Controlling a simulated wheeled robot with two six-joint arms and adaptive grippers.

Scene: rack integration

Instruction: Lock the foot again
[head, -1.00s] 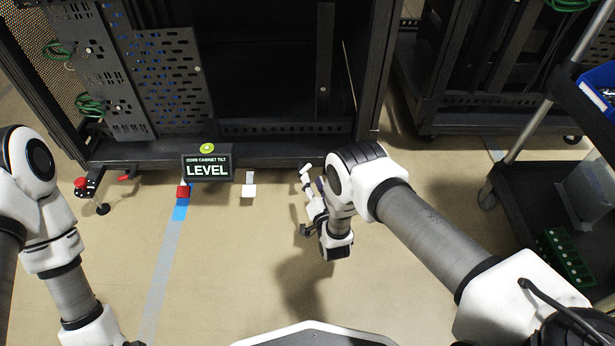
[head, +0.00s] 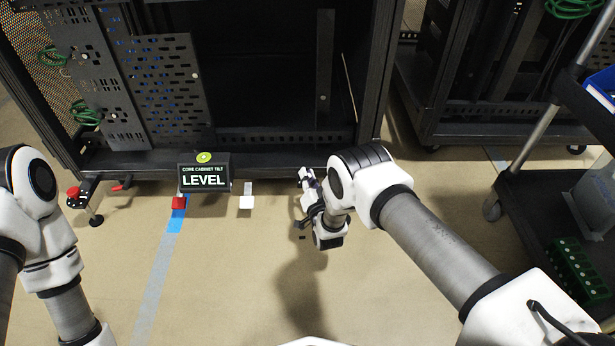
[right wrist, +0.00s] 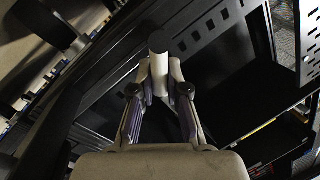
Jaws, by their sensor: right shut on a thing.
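The dark cabinet's front base rail (head: 270,162) runs across the middle of the head view. At its left end is a levelling foot (head: 95,219) with a red knob (head: 73,192) and a small red lever (head: 122,185). My right gripper (head: 305,182) is low at the front of the rail, right of the level display (head: 204,178). In the right wrist view its fingers are closed on a pale cylinder with a dark end (right wrist: 159,68). Which part this is, I cannot tell. Any right-hand foot is hidden by my gripper and arm. My left gripper is out of view.
The display reads "LEVEL". A dark trolley (head: 540,190) stands at the right, near my right arm. The middle floor (head: 230,280) is clear.

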